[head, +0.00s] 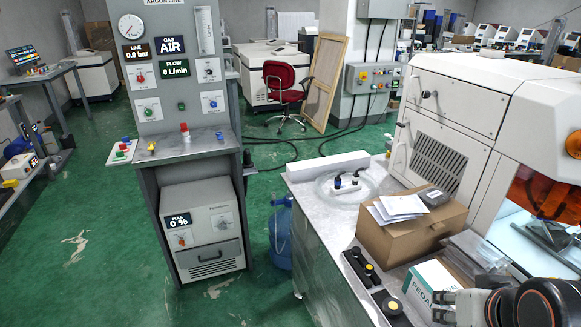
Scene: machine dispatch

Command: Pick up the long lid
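Just nearer to me lies a shorter, squarer black piece with a yellow knob (391,305). My gripper (440,307) is at the lower right, over the white PEDAL box and to the right of both black pieces, touching neither. Its two small grey fingertips seem apart, with nothing visible between them. My dark wrist hides part of the bench at the lower right corner.
A cardboard box (411,235) with papers on top stands behind the PEDAL box (422,283). A clear plastic case (481,257) lies beside it. A coil of tubing and a white bar (328,166) lie farther back. A large white machine (455,110) bounds the bench's right.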

